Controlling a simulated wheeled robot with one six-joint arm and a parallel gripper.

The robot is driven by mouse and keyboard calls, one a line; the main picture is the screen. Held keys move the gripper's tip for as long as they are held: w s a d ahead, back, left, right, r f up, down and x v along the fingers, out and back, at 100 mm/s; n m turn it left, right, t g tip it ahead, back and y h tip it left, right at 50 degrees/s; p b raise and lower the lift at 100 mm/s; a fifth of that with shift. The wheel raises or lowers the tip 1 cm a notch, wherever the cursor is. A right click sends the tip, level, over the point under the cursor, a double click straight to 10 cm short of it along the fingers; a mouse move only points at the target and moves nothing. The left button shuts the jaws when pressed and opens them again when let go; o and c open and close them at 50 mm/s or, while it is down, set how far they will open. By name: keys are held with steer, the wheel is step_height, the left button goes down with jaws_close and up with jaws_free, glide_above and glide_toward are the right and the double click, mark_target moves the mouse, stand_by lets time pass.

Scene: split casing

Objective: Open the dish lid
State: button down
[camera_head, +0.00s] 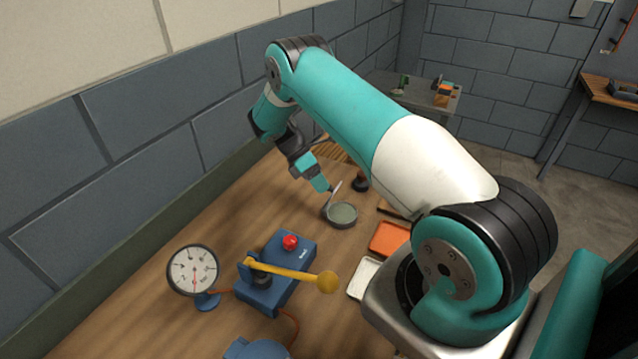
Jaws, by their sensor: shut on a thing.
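The dish (342,216) is a small round grey-green dish with a darker wall, standing on the wooden table. A thin pale piece, which looks like the lid (336,191) seen nearly edge-on, stands steeply tilted above the dish's back-left rim. My gripper (330,189) reaches down from the upper left and is shut on this lid at its upper part. The fingertips are small here and partly merge with the lid. I cannot tell whether the lid's lower edge touches the dish.
An orange tray (389,238) and a white tray (364,278) lie to the right of and nearer than the dish. A blue box with a red button (290,242) and yellow lever (293,273) stands in front, beside a dial gauge (193,271). A dark round object (361,184) sits behind the dish.

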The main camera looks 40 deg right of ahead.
steer(key=shift+w+d+f, duration=0.1)
steer(key=shift+d+f, duration=0.2)
steer(key=shift+f, duration=0.15)
steer(key=c, duration=1.2)
jaws_free()
steer(key=shift+o, duration=1.2)
steer(key=shift+w+d+f, duration=0.1)
steer(key=shift+d+f, duration=0.05)
steer(key=shift+d, duration=0.05)
steer(key=shift+a, duration=0.15)
steer(key=shift+r, duration=0.2)
steer(key=shift+w, duration=0.1)
